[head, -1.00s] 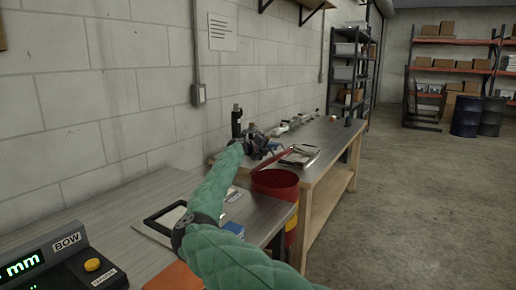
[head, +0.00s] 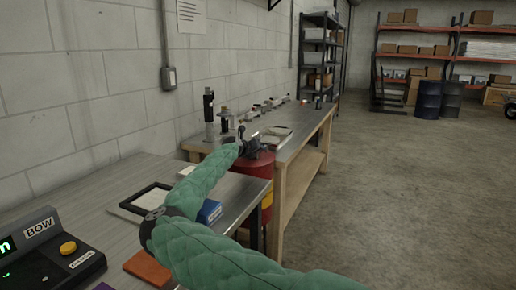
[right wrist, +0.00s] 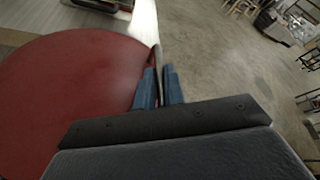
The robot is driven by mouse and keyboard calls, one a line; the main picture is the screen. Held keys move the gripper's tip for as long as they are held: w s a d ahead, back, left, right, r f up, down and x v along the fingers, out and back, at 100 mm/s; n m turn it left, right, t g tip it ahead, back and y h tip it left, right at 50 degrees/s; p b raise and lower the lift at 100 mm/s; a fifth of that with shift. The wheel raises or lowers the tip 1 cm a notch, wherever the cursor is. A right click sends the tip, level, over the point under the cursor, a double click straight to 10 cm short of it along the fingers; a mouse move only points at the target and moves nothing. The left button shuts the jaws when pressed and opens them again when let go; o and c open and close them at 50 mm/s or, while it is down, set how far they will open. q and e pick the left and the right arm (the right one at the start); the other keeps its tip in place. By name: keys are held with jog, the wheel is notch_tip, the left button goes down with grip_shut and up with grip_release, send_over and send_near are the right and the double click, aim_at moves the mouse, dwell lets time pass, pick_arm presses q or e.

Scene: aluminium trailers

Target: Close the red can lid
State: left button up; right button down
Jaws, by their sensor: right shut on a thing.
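The red can (head: 258,168) stands at the right end of the near bench, in front of the farther workbench. My right gripper (head: 258,147) is at the top of the can and hides much of the lid in the head view. In the right wrist view the red can lid (right wrist: 75,95) is a broad red disc at the left. The blue fingertips of my right gripper (right wrist: 158,88) are shut on the lid's edge. The lid lies low over the can; whether it touches the rim all round is hidden. My left gripper is not in view.
The near bench (head: 100,195) carries a black-framed panel, a blue box (head: 209,211), an orange piece (head: 147,268) and a display box with a yellow knob (head: 55,248). A workbench (head: 300,140) stands beyond. The concrete floor (head: 400,190) at right is free.

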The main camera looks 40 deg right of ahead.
aim_at(250, 163)
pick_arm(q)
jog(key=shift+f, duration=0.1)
pick_arm(e)
jog(key=shift+s+f, duration=0.1)
jog(key=shift+f, duration=0.25)
jog(key=c, duration=1.5)
grip_release()
jog(key=shift+r, duration=0.1)
jog(key=shift+a+r, duration=0.1)
jog(key=shift+a, duration=0.35)
jog(key=b+v, duration=0.1)
jog(key=v, duration=0.5)
jog(key=shift+a, duration=0.1)
jog(key=shift+s+a+r, duration=0.1)
jog(key=shift+s+a, duration=0.05)
jog(key=shift+a, duration=0.05)
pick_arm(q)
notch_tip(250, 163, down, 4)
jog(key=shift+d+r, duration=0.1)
